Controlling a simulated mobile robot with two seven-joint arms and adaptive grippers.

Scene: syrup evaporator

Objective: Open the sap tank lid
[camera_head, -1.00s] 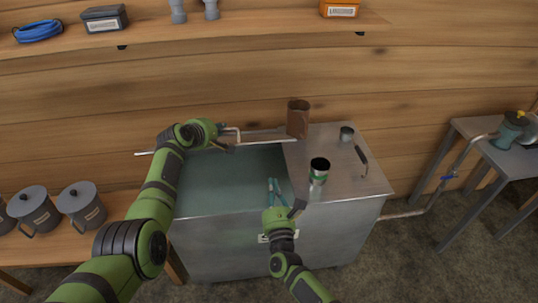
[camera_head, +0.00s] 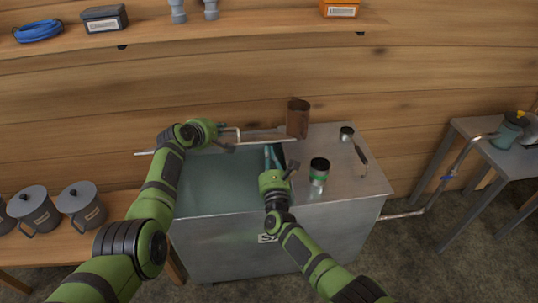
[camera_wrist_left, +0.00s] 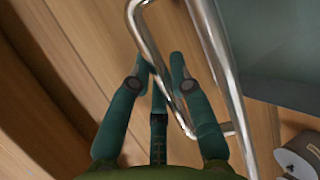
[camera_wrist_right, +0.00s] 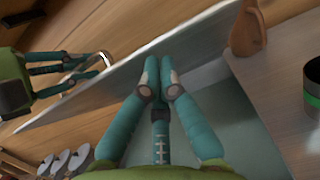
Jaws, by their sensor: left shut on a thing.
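The sap tank (camera_head: 225,255) is a grey metal box with its left half open. Its lid (camera_head: 265,138) stands raised along the back edge, seen nearly edge-on; the right wrist view shows its broad grey face (camera_wrist_right: 125,90). My left gripper (camera_head: 229,147) is shut on the lid's bent metal handle (camera_wrist_left: 148,40), at the wall side of the lid. My right gripper (camera_wrist_right: 164,65) has its fingers together with nothing seen between them. It reaches over the opening, its tips close to the lid's inner face; contact cannot be told.
The plank wall (camera_head: 420,90) is close behind. Lidded grey pots (camera_head: 80,203) stand at left, a metal table (camera_head: 500,155) at right.

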